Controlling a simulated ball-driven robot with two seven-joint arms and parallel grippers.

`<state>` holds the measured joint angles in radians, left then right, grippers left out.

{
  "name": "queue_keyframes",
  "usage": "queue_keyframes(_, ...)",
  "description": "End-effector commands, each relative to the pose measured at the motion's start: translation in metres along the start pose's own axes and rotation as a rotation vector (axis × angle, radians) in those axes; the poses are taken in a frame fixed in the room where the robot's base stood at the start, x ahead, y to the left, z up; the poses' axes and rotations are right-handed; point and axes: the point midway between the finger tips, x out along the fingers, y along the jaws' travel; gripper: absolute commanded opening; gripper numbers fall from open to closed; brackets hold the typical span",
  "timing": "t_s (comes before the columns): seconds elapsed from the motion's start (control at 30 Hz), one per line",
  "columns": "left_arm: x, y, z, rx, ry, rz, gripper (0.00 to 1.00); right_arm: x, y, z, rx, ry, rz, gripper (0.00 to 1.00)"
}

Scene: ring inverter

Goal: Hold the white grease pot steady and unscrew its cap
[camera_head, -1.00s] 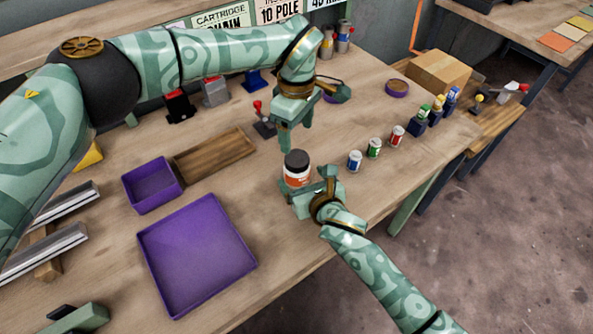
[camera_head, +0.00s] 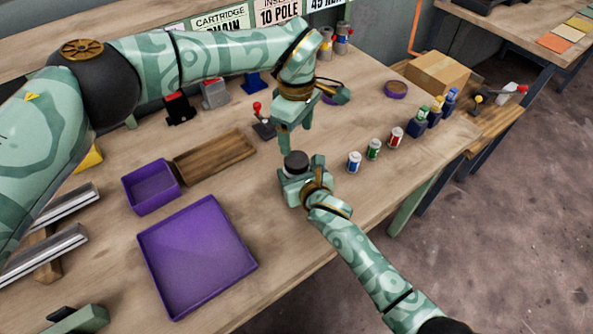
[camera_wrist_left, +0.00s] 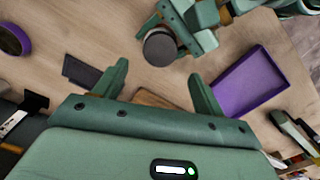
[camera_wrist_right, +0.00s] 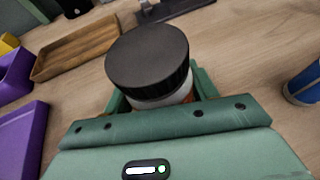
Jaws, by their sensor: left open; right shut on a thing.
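The white grease pot (camera_wrist_right: 165,102) with its dark ribbed cap (camera_wrist_right: 148,55) stands upright on the bench, the cap on top. My right gripper (camera_head: 300,180) is shut around the pot's body below the cap; its jaws hide most of the body. The cap also shows in the head view (camera_head: 296,160) and from above in the left wrist view (camera_wrist_left: 160,46). My left gripper (camera_head: 294,145) is open and empty, above and just behind the pot in the head view. In the left wrist view its two fingers (camera_wrist_left: 161,82) are apart, with the cap beyond them.
A large purple tray (camera_head: 250,262), a small purple bin (camera_head: 128,195) and a wooden tray (camera_head: 190,177) lie left of the pot. Small cans (camera_head: 354,163) stand to its right. A red-knobbed lever (camera_head: 262,122) stands behind, left of my left gripper.

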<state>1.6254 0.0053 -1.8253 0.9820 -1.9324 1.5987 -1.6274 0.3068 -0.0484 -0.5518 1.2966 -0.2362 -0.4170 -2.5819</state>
Motion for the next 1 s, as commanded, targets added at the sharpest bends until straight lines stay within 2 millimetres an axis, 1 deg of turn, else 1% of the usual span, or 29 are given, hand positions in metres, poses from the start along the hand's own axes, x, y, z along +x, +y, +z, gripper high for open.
queue_keyframes(0.07,0.006,-0.002,0.005,-0.003,-0.023,-0.006,0.70,0.000,0.000,0.000,0.000,0.000,0.000,0.00)
queue_keyframes(0.13,0.006,-0.001,0.007,0.081,-0.032,-0.002,0.70,0.000,0.000,0.000,0.000,0.000,0.000,0.00)
queue_keyframes(0.4,0.000,0.001,0.003,0.597,-0.011,0.008,0.70,0.000,0.000,0.000,0.000,0.000,0.000,0.00)
queue_keyframes(0.5,0.000,0.001,0.000,0.721,0.000,0.003,0.70,0.000,0.000,0.000,0.000,0.000,0.000,0.00)
queue_keyframes(0.57,0.003,0.000,0.000,0.763,0.001,0.000,0.70,0.000,0.000,0.000,0.000,0.000,0.000,0.00)
queue_keyframes(0.67,0.014,0.000,0.000,0.789,-0.002,-0.002,0.70,0.000,0.000,0.000,0.000,0.000,0.000,0.00)
queue_keyframes(0.9,0.055,-0.001,0.001,0.786,-0.002,-0.002,0.70,0.000,0.000,0.000,0.000,0.000,0.000,0.00)
queue_keyframes(1.0,0.068,0.000,0.000,0.784,-0.001,-0.002,0.70,0.000,0.000,0.000,0.000,0.000,0.000,0.00)
